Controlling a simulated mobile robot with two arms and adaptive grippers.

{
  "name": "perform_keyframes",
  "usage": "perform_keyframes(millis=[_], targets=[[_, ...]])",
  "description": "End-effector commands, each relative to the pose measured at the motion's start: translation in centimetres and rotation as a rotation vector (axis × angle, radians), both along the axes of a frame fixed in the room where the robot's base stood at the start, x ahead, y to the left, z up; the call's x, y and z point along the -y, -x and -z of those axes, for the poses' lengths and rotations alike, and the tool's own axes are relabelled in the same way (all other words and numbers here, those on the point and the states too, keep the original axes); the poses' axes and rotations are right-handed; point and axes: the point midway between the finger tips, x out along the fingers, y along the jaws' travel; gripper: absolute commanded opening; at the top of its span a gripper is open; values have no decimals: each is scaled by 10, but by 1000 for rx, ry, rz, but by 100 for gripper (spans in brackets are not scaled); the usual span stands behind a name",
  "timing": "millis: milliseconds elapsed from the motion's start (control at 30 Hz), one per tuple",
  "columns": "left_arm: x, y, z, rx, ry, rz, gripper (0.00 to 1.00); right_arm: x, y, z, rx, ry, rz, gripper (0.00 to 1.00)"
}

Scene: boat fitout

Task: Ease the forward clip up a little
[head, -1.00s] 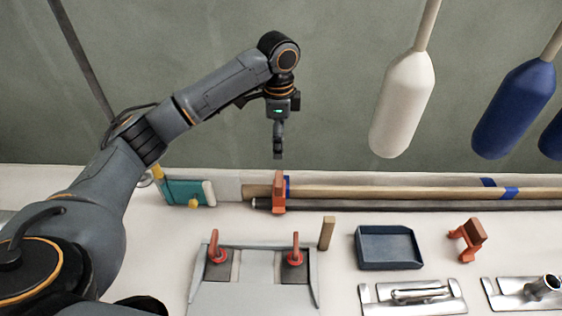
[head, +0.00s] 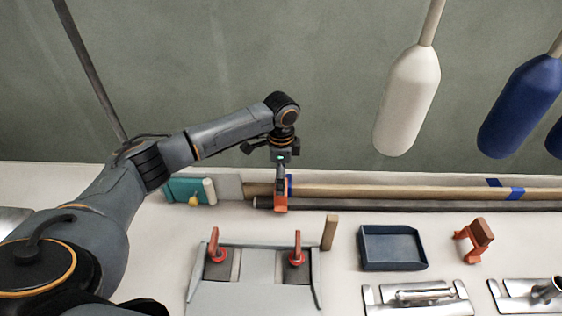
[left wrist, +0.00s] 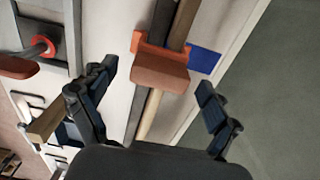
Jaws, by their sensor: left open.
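An orange clip (head: 281,203) sits around the wooden pole (head: 400,192) and the dark pole (head: 400,206) at the back of the bench, beside a band of blue tape. In the left wrist view the clip (left wrist: 160,72) shows as a block across the poles, between my fingers. My left gripper (head: 281,186) points down right over the clip and hides its upper part. Its fingers (left wrist: 158,76) are spread, one on each side of the clip, with gaps between. My right gripper is not in view.
A second orange clip (head: 473,240) stands on the bench at right, near a blue tray (head: 393,248). A grey panel with two red handles (head: 255,280) lies in front, beside a wooden block (head: 330,232). A teal object (head: 185,190) is left. White and blue fenders (head: 408,103) hang behind.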

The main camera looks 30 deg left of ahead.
Motion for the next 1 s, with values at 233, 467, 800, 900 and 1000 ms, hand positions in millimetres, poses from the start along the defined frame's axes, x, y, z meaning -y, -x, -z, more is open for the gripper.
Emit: perform_keyframes(millis=[233, 467, 800, 900, 1000], targets=[[0, 0, 18, 0, -1, 0, 89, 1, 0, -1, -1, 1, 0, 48], [0, 0, 19, 0, -1, 0, 89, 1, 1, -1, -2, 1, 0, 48], [0, 0, 18, 0, -1, 0, 29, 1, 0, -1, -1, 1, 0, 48], [0, 0, 18, 0, -1, 0, 47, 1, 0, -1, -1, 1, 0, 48], [0, 0, 18, 0, -1, 0, 27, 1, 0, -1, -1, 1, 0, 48]])
